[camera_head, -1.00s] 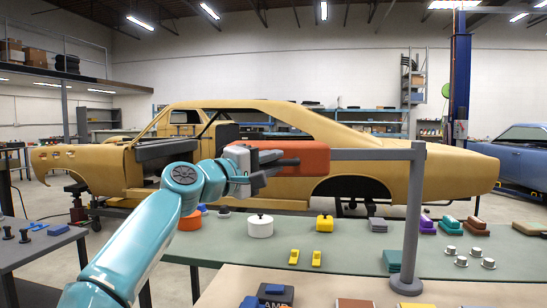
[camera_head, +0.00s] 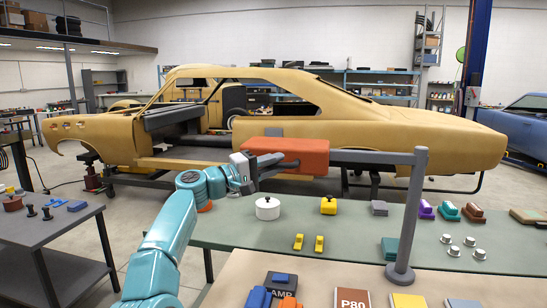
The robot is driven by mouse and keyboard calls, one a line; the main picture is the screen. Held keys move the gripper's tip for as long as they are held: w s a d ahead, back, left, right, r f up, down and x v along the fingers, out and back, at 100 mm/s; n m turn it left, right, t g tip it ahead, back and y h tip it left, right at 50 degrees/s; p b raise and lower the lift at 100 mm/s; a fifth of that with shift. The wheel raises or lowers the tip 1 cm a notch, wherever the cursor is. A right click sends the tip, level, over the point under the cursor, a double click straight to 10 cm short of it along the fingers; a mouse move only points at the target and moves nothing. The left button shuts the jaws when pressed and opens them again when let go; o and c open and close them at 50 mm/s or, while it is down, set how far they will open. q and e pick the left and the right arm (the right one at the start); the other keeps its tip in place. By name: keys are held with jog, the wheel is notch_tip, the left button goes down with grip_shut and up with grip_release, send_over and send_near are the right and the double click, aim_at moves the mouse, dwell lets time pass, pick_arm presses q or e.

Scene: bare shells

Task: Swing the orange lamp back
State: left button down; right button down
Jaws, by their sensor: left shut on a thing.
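The orange lamp (camera_head: 300,152) is a box-shaped head on the end of a grey horizontal arm (camera_head: 370,157). That arm joins the top of a grey upright post (camera_head: 410,210), whose round base stands on the bench at the right. The lamp hangs above the bench, left of the post. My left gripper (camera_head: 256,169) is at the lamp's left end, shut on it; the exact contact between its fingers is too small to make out. My right gripper is not in view.
A grey side table (camera_head: 50,235) stands left. A tan car shell (camera_head: 370,125) fills the background.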

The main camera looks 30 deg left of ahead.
pick_arm(q)
jog(key=shift+a+r, duration=0.2)
jog(key=shift+a, duration=0.05)
jog(key=c, duration=1.1)
grip_release()
jog(key=shift+w+a+f, duration=0.1)
jog(key=shift+w+f, duration=0.05)
jog(key=shift+f, duration=0.15)
jog(key=b+v, duration=0.8)
jog(key=v, duration=0.8)
jog(key=shift+s, duration=0.25)
jog(key=shift+s, duration=0.15)
